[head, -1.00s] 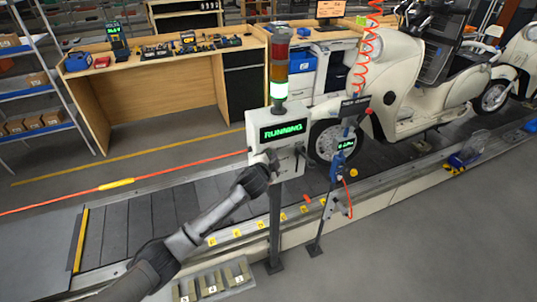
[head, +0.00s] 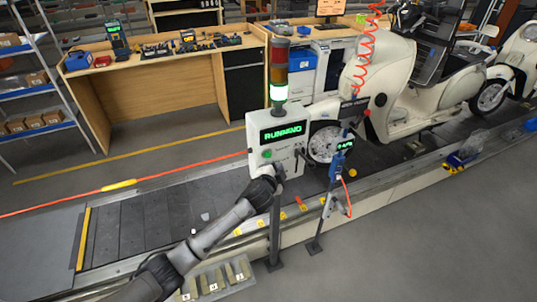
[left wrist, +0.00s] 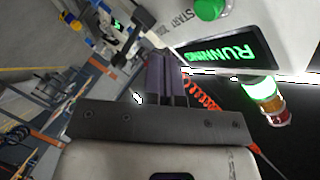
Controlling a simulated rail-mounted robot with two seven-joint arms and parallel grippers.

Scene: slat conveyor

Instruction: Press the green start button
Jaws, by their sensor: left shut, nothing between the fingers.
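The control box (head: 277,147) stands on a post beside the conveyor, and its screen reads RUNNING in green. The green start button (head: 267,154) is on its front, below the screen. In the left wrist view the green button (left wrist: 209,9) shows at the top edge, near the word START. My left gripper (head: 279,168) is shut and empty, just below and right of the button, apart from it. In the left wrist view its closed fingers (left wrist: 166,62) point past the box's panel. My right gripper is not in view.
The stack light (head: 280,92) on the box glows white-green in its lowest section. A blue tool (head: 338,165) hangs on a stand to the right. A cream scooter (head: 397,110) is on the conveyor (head: 130,225) behind. Clear floor lies front right.

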